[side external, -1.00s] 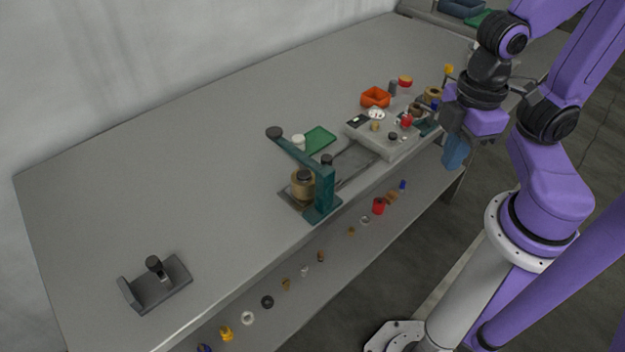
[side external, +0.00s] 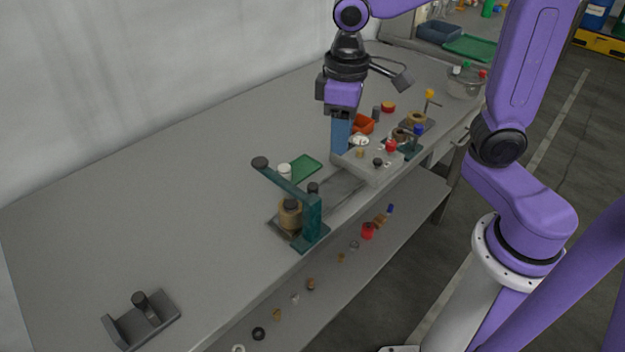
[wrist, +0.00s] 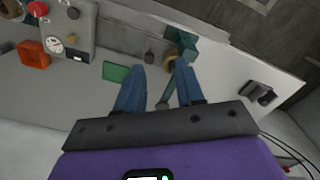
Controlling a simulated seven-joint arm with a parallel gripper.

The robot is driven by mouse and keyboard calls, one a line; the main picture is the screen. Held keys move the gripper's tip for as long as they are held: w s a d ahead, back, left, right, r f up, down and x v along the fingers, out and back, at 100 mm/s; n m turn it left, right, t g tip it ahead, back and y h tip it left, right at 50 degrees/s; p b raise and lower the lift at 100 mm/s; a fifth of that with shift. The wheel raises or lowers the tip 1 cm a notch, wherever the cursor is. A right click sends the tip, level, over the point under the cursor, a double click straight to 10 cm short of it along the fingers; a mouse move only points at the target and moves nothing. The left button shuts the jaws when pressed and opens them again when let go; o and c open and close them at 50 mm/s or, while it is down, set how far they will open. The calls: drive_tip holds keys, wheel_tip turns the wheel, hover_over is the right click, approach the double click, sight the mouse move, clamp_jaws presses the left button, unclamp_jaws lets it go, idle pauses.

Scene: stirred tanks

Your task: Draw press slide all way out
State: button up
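The teal press (side external: 312,220) stands near the table's front edge, with its long lever (side external: 283,182) ending in a dark knob. A tan cylinder with a dark cap (side external: 290,214) sits under the lever. A flat rail-like slide track (side external: 338,190) runs from the press toward the grey control box. A small black knob (side external: 313,187) stands beside the press; I cannot tell if it belongs to the slide. My gripper (side external: 340,150) hangs beyond the track, beside the control box. In the wrist view its blue fingers (wrist: 158,90) are apart and empty, with the lever showing between them.
The grey control box (side external: 378,168) carries a red button (side external: 391,146) and a gauge. An orange bin (side external: 362,124) is behind it. A grey bracket (side external: 142,318) stands front left.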

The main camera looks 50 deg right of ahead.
sight(313, 185)
drive_tip(key=w+m, duration=0.3)
drive_tip(key=w, duration=0.4)
wheel_tip(313, 185, down, 16)
drive_tip(key=shift+d+f, duration=0.1)
drive_tip(key=shift+f, duration=0.05)
idle(0.4)
clamp_jaws()
drive_tip(key=shift+w+d, duration=0.1)
